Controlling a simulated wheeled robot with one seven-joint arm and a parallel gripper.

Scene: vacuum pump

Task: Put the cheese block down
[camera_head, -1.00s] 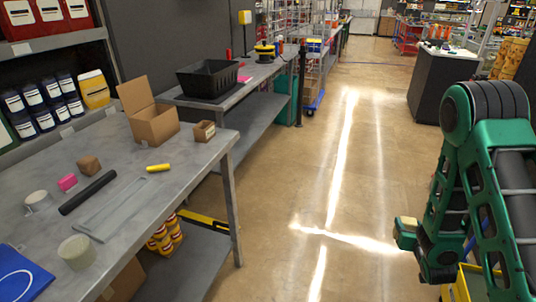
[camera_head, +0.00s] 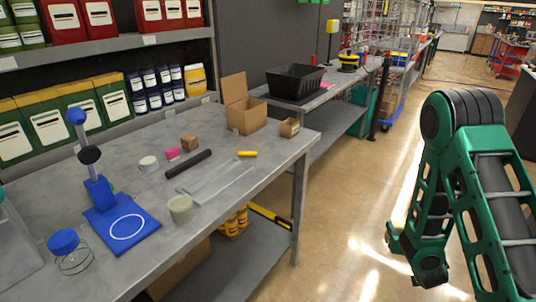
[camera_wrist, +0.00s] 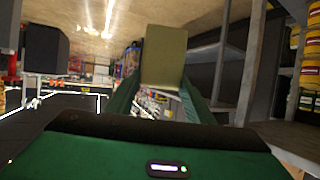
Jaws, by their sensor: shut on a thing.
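The cheese block (camera_wrist: 165,50), a dull yellow block, stands between the two green fingers of my gripper (camera_wrist: 164,82) in the wrist view. My gripper is shut on it, and the block is held over the floor area, clear of any surface. In the head view my green arm is at the right, over the floor beside the workbench; I cannot make out the block there. The grey metal workbench (camera_head: 240,185) is to the left of my arm.
A black bin (camera_head: 295,83) stands behind. The bench's front right has bare room.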

